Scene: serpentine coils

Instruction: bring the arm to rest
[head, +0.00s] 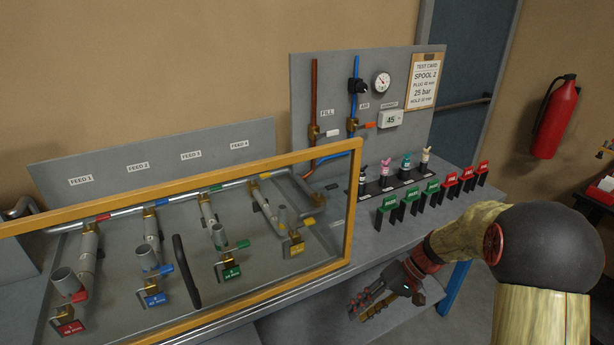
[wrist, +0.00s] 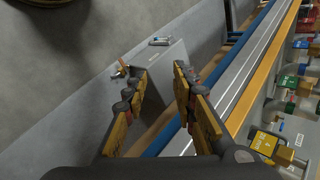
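My arm comes in from the right in the head view, and my gripper (head: 372,300) hangs low in front of the bench, below the row of tags. In the wrist view my gripper (wrist: 160,95) has its two fingers well apart, with nothing between them. Past the fingertips the wrist view shows a grey surface (wrist: 165,75) with small items at its far end. The gripper is apart from the bench top.
A yellow-framed clear panel (head: 353,200) stands before several pipes with coloured tags. Green tags (head: 410,200) and red tags (head: 467,174) line the bench's right part. A gauge board (head: 340,80) rises behind. A red extinguisher (head: 556,118) hangs at right.

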